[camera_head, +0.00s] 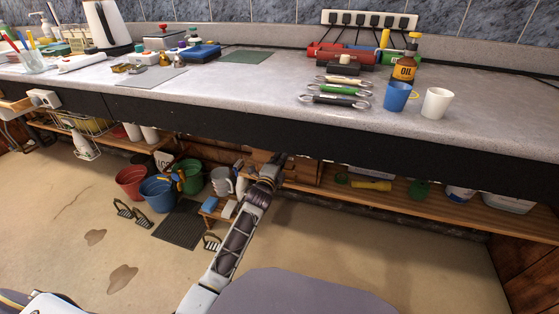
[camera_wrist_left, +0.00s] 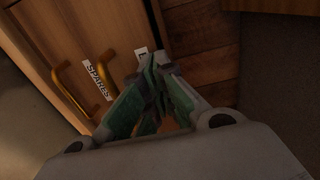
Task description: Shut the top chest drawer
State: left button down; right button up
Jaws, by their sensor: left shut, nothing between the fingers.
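The wooden chest (camera_head: 303,171) stands under the counter and is partly hidden by the counter edge and my left arm. In the left wrist view the chest (camera_wrist_left: 40,35) shows wooden fronts with two brass handles (camera_wrist_left: 68,88) and a white label reading SPARES (camera_wrist_left: 97,80). How far the top drawer stands out cannot be told. My left gripper (camera_head: 279,160) is at the chest, just below the counter edge. In the left wrist view its fingers (camera_wrist_left: 155,75) are together and empty, close to the wood beside a small white tag (camera_wrist_left: 141,54). Contact cannot be told. My right gripper is out of view.
The counter (camera_head: 230,95) overhangs the chest, with tools, mugs and an oil bottle (camera_head: 405,70) on it. Buckets (camera_head: 158,193) and a small wooden step (camera_head: 213,214) stand left of my arm. A low shelf (camera_head: 420,205) runs to the right. Floor in front is mostly clear.

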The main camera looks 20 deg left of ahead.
pick_arm(q)
jog(key=shift+w, duration=0.1)
jog(key=shift+w, duration=1.2)
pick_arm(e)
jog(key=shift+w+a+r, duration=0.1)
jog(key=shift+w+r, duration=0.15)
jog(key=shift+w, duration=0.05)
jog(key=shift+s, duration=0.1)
